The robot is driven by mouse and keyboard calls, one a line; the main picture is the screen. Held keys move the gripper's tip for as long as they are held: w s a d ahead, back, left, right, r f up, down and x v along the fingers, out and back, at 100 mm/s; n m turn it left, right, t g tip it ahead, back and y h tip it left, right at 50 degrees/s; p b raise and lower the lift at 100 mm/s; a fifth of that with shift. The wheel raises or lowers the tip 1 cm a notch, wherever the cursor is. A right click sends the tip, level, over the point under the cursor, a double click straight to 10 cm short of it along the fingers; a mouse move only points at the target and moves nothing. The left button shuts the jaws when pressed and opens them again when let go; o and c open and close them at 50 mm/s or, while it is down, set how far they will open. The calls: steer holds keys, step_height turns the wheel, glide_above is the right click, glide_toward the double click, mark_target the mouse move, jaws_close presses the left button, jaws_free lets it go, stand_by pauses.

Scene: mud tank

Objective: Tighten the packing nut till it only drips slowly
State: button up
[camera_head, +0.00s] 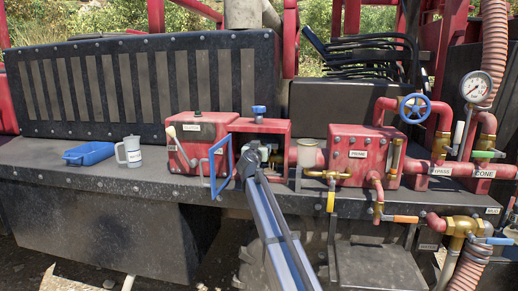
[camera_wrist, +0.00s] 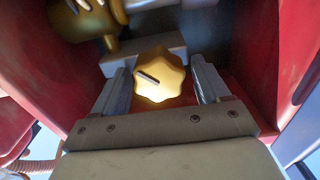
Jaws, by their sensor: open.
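The packing nut (camera_wrist: 168,82) is a yellow brass, lobed knob with a dark line on its face. In the wrist view it shows between the two fingers of my gripper (camera_wrist: 162,85). The fingers are open, with a gap to the nut on each side. I cannot tell how far past the nut the fingertips reach. In the head view my gripper (camera_head: 250,158) is at the opening of the red pump housing (camera_head: 270,127) and hides most of what is inside. No dripping can be made out.
A blue-framed flap (camera_head: 220,168) stands just left of my gripper. A blue tray (camera_head: 90,153) and a white mug (camera_head: 130,152) sit on the deck at the left. A red PRIME box (camera_head: 358,152), pipes and a gauge (camera_head: 476,87) crowd the right.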

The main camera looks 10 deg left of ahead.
steer(key=shift+w, duration=0.1)
steer(key=c, duration=0.9)
steer(key=shift+c, duration=0.2)
steer(key=shift+m, duration=0.3)
steer(key=m, duration=0.3)
steer(key=shift+d, duration=0.1)
steer(key=shift+d+m, duration=0.1)
steer(key=shift+m, duration=1.8)
